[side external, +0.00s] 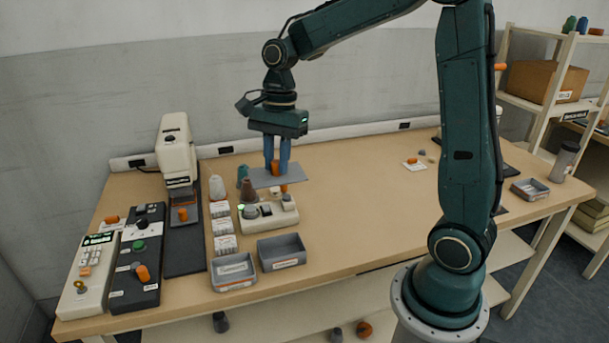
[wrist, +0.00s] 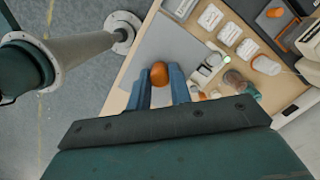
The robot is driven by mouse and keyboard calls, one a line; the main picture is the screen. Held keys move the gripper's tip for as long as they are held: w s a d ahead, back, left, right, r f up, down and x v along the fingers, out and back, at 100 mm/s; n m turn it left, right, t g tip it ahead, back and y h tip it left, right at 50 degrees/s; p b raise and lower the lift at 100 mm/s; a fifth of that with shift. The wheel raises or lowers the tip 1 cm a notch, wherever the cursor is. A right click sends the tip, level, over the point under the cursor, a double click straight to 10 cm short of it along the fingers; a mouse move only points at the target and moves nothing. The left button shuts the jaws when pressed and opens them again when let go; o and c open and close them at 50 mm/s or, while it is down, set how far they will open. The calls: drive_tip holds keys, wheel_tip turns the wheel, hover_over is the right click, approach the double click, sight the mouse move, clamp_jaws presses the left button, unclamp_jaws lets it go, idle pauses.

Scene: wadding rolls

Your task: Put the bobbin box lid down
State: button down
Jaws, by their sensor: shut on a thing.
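The bobbin box lid (side external: 296,182) is a flat grey plate with an orange knob (side external: 275,169) on top. My gripper (side external: 277,168) points down with its blue fingers shut on the knob. In the wrist view, the knob (wrist: 158,74) sits between the fingertips (wrist: 159,80), and the grey lid (wrist: 175,45) spreads beyond them. The lid looks about level, behind the white unit with a green light (side external: 268,213); its exact height over the table is hard to tell. Two open grey bins (side external: 233,284) (side external: 282,263) stand at the table's front; I cannot tell which box the lid belongs to.
A white machine (side external: 176,150) and control panels (side external: 92,270) are farther left. The wooden table (side external: 365,205) is clear to the lid's right.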

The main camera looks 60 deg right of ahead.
drive_tip(key=shift+d, duration=0.1)
drive_tip(key=shift+s+d+f, duration=0.1)
drive_tip(key=shift+s+d, duration=0.15)
drive_tip(key=shift+d, duration=0.15)
drive_tip(key=s+d+f, duration=0.3)
drive_tip(key=s+d, duration=1)
drive_tip(key=s, duration=0.1)
drive_tip(key=shift+d+f, duration=0.25)
drive_tip(key=shift+d, duration=0.05)
wheel_tip(320, 180, down, 16)
drive_tip(key=shift+f, duration=0.15)
drive_tip(key=shift+f, duration=1.85)
